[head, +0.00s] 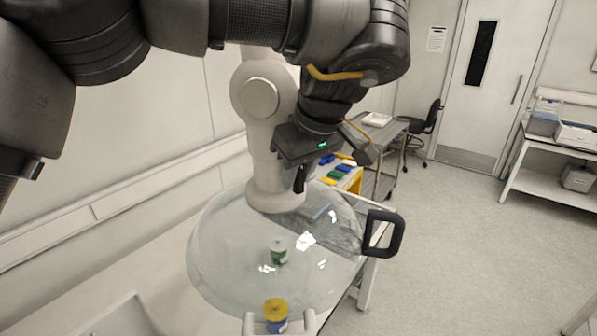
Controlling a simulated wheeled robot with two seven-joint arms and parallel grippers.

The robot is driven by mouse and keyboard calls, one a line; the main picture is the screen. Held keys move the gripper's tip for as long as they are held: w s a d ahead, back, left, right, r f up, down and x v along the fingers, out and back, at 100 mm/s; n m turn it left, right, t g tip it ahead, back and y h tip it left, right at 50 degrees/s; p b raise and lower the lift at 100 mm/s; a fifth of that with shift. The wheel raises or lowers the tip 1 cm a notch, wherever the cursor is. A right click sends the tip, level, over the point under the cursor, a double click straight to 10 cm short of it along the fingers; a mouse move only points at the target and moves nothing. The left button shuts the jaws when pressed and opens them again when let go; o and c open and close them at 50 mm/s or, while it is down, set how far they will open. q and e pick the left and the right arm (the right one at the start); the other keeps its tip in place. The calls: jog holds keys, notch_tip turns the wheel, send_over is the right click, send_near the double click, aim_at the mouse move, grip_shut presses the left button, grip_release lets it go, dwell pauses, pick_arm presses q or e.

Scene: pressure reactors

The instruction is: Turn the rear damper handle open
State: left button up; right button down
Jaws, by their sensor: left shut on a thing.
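My left gripper (300,178) hangs from the arm that crosses the top of the head view. Its dark jaws point down in front of the cream column (268,180), above the back of a clear dome (215,250). The jaws are shut on a small dark part, which I take for the rear damper handle; the grip itself is mostly hidden by the gripper body. A black loop handle (400,235) sticks out at the dome's right side, apart from the gripper. My right gripper is not in view.
A green-labelled jar (278,252) shows through the dome. A yellow-lidded blue jar (275,312) stands by a pale grey handle (250,325) at the front. A grey trolley (385,140) and a chair (425,125) stand behind. The floor at right is clear.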

pick_arm(q)
jog(key=shift+f+t+h+b, duration=0.2)
jog(key=shift+t+h+b, duration=0.25)
jog(key=shift+b, duration=0.45)
jog(key=t+h+b, duration=0.1)
jog(key=b, duration=0.2)
jog(key=n+t+h+b, duration=0.1)
jog(key=t+h+b, duration=0.1)
jog(key=b, duration=0.2)
jog(key=f+t+h+b, duration=0.1)
jog(key=h+b, duration=0.1)
jog(key=b, duration=0.1)
jog(key=shift+s+a+n+t+b, duration=0.25)
jog(key=shift+a+n+t+b, duration=0.05)
jog(key=shift+n+t, duration=0.1)
jog(key=n+t+h+b, duration=0.1)
jog(key=t+h+b, duration=0.1)
jog(key=b, duration=0.4)
jog(key=t+h+b, duration=0.2)
jog(key=b, duration=0.5)
jog(key=shift+s+a+n+t, duration=0.1)
jog(key=shift+n+t, duration=0.25)
jog(key=shift+n, duration=0.05)
jog(key=shift+b, duration=0.35)
jog(key=shift+r+t+h+b, duration=0.15)
jog(key=shift+t+h+b, duration=0.1)
jog(key=shift+t+b, duration=0.3)
jog(key=shift+r, duration=0.1)
